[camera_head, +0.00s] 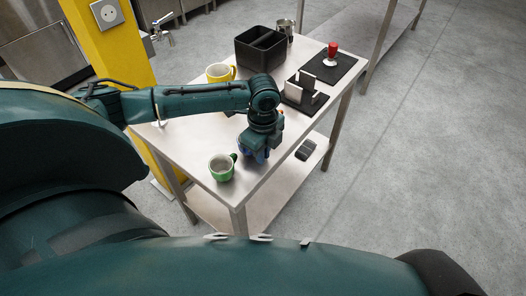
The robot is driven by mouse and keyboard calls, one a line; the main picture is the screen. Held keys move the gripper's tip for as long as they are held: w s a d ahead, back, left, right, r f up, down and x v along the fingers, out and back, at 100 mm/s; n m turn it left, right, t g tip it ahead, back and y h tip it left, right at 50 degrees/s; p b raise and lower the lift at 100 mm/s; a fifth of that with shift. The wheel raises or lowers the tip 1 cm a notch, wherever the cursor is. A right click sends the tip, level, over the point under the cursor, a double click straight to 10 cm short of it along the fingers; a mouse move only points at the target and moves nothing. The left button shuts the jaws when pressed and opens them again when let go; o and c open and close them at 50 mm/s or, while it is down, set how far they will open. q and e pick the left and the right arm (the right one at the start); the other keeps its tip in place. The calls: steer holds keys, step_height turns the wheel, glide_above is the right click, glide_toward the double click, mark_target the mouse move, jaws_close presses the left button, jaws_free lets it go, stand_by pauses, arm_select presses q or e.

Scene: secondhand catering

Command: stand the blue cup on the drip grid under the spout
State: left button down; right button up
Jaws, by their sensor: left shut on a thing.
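My left gripper (257,146) points down over the near part of the steel table. It is shut on the blue cup (259,157), of which only a small blue part shows below the fingers; the gripper hides the rest. I cannot tell whether the cup touches the table. A small stand with upright grey blocks on a black base (318,100) is to the right of my arm. I cannot tell whether it holds the spout and drip grid. No drip grid is clearly visible. My right gripper is not in view.
A green cup (221,168) stands near the table's front corner, left of my gripper. A yellow mug (220,73) stands behind my forearm. A black divided box (261,50), a metal jug (285,27) and a red-handled tool (332,50) on a black mat (341,70) are farther back.

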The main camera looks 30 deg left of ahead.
arm_select(q)
steer(key=shift+f, duration=0.1)
steer(key=c, duration=1.5)
jaws_free()
